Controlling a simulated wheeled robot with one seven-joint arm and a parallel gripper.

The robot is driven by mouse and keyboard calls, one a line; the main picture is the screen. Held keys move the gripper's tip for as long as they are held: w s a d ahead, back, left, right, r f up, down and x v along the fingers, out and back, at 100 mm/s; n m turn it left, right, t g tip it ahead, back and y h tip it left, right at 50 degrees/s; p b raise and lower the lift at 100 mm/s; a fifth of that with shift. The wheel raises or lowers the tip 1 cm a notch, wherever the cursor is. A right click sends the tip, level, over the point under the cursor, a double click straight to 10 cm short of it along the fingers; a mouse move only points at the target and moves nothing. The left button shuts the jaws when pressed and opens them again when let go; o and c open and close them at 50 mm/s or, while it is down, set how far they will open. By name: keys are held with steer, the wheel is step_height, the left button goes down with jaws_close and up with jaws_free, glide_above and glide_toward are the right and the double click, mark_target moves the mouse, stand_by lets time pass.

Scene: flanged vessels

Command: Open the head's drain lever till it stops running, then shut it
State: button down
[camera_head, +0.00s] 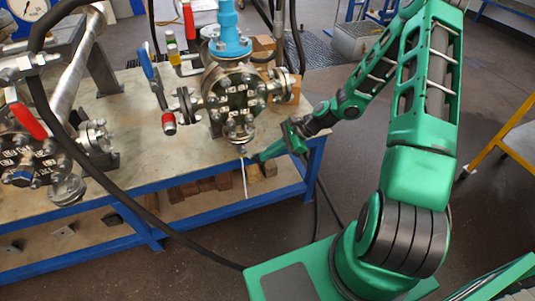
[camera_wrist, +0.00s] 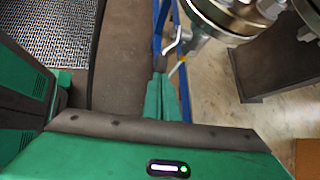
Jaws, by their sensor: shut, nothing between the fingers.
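The flanged steel head (camera_head: 235,92) stands near the table's front edge, with a round flange (camera_head: 240,134) low on its front. A small drain fitting with a yellow tip (camera_head: 241,151) sits below it; the yellow part (camera_wrist: 183,58) also shows in the wrist view. A thin white streak (camera_head: 246,180) hangs straight down from the drain, like a running stream. In the wrist view a pale bent piece (camera_wrist: 173,42) is beside the yellow part; I cannot tell whether it is lever or spout. My gripper (camera_head: 256,158) is shut and empty, its fingertips (camera_wrist: 160,76) close to the drain; contact is unclear.
A second flanged vessel with a red lever (camera_head: 28,121) stands at the left. A blue-handled lever (camera_head: 147,62) is left of the head. A black hose (camera_head: 95,178) crosses the front. The blue-framed table (camera_head: 120,190) has wooden blocks below.

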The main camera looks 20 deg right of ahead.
steer(key=shift+f, duration=0.1)
steer(key=f+y, duration=0.1)
steer(key=y, duration=0.1)
steer(key=a+f+y, duration=0.1)
steer(key=y, duration=0.1)
steer(key=shift+a+f+m, duration=0.1)
steer(key=shift+f+m, duration=0.2)
steer(key=shift+f, duration=0.1)
steer(key=y, duration=0.1)
steer(key=a+f+t+y, duration=0.1)
steer(key=y, duration=0.1)
steer(key=shift+a+f, duration=0.5)
steer(key=shift+a, duration=0.2)
steer(key=shift+a+f, duration=0.1)
steer(key=shift+a, duration=0.05)
glide_toward(264, 163)
steer(key=shift+s+d+f, duration=0.25)
steer(key=shift+d+f, duration=0.65)
steer(key=shift+f, duration=0.3)
